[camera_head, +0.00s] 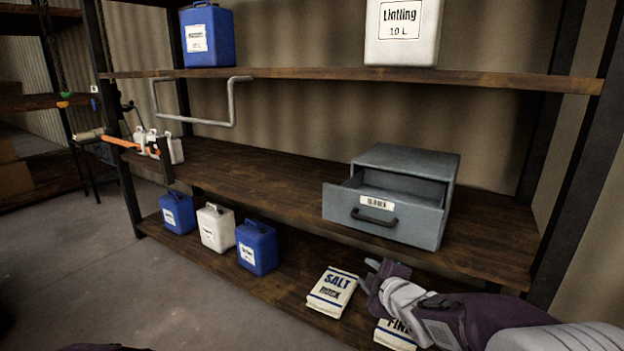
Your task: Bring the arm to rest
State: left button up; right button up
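My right arm comes in from the lower right, low in front of the shelf. Its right gripper (367,274) points left, with a gap between its fingertips and nothing seen in it. It is just right of a white bag marked SALT (333,291) on the bottom shelf. A second bag, marked FINE (395,336), is partly hidden by my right arm. My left gripper is not in view.
A grey metal box (410,161) on the middle shelf (262,178) has its drawer (383,213) pulled out. Blue and white canisters (257,247) stand on the bottom shelf, left of the bags. A bent grey pipe (232,103) hangs under the top shelf. The floor (110,285) at left is clear.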

jog(key=s+f+m+g+h, duration=0.1)
jog(key=s+f+m+g, duration=0.4)
jog(key=s, duration=0.4)
jog(key=s+d+f+m+g, duration=0.1)
jog(key=s+f+m+g, duration=0.2)
jog(key=s+f+m, duration=0.35)
jog(key=s+f+m+g+h, duration=0.1)
jog(key=s+f+m+g, duration=0.4)
jog(key=s, duration=0.6)
notch_tip(320, 180, up, 17)
jog(key=n+t+p, duration=0.1)
jog(key=n+p, duration=0.1)
jog(key=p, duration=1.6)
jog(key=shift+w+d+r, duration=0.15)
jog(key=shift+w+d, duration=0.05)
jog(key=shift+w, duration=0.2)
jog(key=shift+p, duration=0.3)
